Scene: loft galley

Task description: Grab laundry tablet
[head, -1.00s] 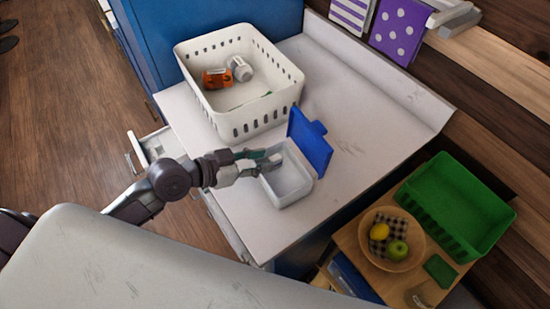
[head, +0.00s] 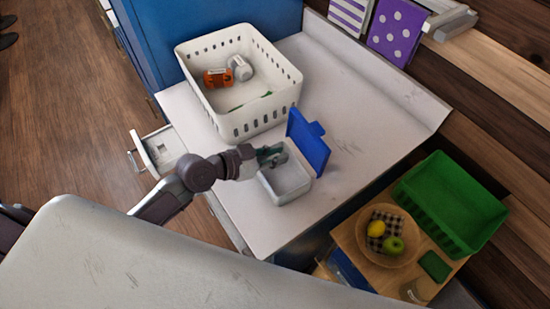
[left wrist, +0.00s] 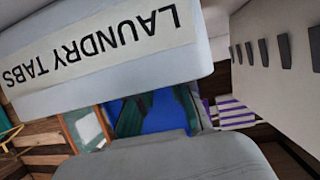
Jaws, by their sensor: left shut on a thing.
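The white laundry tabs box (head: 288,190) stands on the counter with its blue lid (head: 308,140) swung open. Its lettered wall (left wrist: 110,50) fills the top of the left wrist view, upside down. My left gripper (head: 272,156) is at the box's upper left rim, over the opening. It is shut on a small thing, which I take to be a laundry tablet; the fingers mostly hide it. In the left wrist view the dark green fingers (left wrist: 160,112) show with blue between them, and I cannot tell tablet from lid there. My right gripper is not in view.
A white slotted basket (head: 240,122) with an orange item and a white item stands behind the box. An open drawer (head: 158,150) juts out left. A low table at right holds a fruit bowl (head: 407,256) and a green crate (head: 450,230). The counter's right side (head: 370,110) is clear.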

